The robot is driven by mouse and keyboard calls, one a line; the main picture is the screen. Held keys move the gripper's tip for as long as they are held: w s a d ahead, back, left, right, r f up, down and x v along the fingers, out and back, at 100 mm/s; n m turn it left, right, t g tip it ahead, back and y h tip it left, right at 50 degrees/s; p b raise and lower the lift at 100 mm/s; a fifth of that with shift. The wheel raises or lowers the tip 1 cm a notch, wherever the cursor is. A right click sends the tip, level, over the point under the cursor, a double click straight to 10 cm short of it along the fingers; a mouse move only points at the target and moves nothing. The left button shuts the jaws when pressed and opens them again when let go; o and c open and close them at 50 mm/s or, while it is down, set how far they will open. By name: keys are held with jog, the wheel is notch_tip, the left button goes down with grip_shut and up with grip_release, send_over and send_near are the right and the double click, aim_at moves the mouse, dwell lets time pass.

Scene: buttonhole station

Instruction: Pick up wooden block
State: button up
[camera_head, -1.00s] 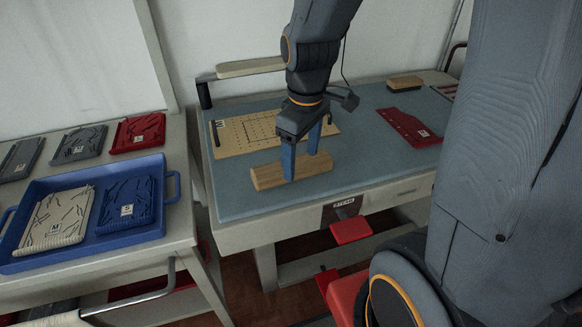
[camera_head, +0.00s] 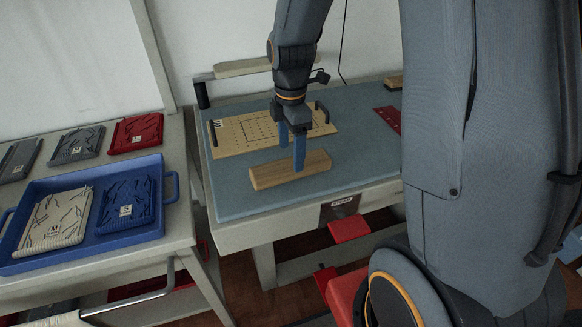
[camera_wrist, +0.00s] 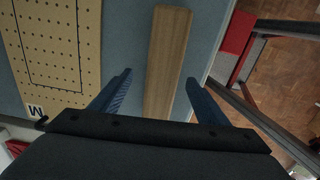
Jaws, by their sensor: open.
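The wooden block (camera_head: 274,173) is a long light-brown bar lying on the blue-grey table top, near its front edge. It also shows in the wrist view (camera_wrist: 166,62), running away from me between the two finger lines. My gripper (camera_head: 291,160) is open, with blue fingers pointing down at the block. In the wrist view my gripper (camera_wrist: 160,82) has one finger on each side of the block's line, with visible gaps. In the head view one finger overlaps the block. I cannot tell whether either finger touches it.
A perforated tan board (camera_head: 232,135) marked M lies just behind the block. A red piece (camera_head: 390,117) lies farther right. A blue tray (camera_head: 165,206) with folded knit pieces stands on the left table. Table surface (camera_head: 232,203) in front of the block is bare.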

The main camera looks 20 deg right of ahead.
aim_at(291, 163)
jog(key=shift+s+a+f+p, duration=0.1)
jog(key=shift+f+p, duration=0.15)
jog(key=shift+f, duration=0.55)
jog(key=shift+s+d+f+p, duration=0.1)
jog(key=shift+f+p, duration=0.2)
jog(key=shift+f, duration=0.5)
jog(key=shift+s+a+f+p, duration=0.1)
jog(key=shift+f+p, duration=0.15)
jog(key=shift+f, duration=0.55)
jog(key=c, duration=1.5)
jog(key=shift+o, duration=0.2)
jog(key=shift+r, duration=0.1)
